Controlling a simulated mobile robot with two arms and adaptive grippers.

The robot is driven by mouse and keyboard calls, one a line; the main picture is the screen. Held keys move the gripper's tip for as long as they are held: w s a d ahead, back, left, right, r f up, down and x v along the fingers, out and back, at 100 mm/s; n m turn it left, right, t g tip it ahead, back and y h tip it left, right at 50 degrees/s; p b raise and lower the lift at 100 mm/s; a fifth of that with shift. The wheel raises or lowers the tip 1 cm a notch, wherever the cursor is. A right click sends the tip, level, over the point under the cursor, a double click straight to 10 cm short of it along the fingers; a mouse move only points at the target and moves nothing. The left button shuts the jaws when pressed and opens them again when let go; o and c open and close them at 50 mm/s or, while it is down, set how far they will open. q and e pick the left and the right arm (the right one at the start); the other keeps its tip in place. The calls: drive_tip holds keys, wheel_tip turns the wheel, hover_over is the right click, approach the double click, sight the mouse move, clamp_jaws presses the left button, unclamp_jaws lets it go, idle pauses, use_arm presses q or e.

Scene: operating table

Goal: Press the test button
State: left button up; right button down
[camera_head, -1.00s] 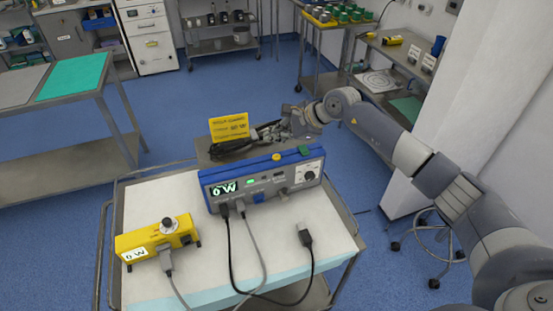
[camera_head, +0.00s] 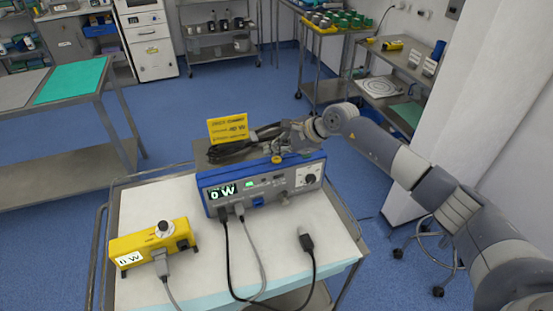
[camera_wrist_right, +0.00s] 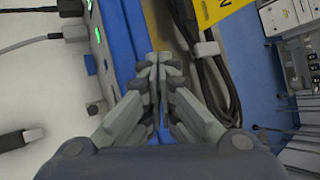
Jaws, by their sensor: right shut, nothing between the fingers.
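A blue and grey device (camera_head: 267,186) with a "0 W" display stands on the cart. I cannot make out which control is the test button. My left gripper is not in view.
A yellow meter box (camera_head: 152,246) with a knob and a "0 W" display stands at the cart's front left. Cables run over the white cart top (camera_head: 190,205).

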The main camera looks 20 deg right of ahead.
sight(275, 161)
drive_tip(key=shift+f, duration=0.1)
idle(0.7)
drive_tip(key=shift+f+b, duration=0.35)
drive_tip(key=shift+b, duration=0.25)
drive_tip(key=shift+f+b, duration=0.4)
drive_tip(key=shift+b, duration=0.15)
idle(0.5)
drive_tip(key=shift+r, duration=0.1)
drive_tip(key=shift+r+p, duration=0.3)
drive_tip(key=shift+r, duration=0.4)
drive_tip(key=shift+r+p, duration=1.1)
drive_tip(key=shift+r, duration=1.45)
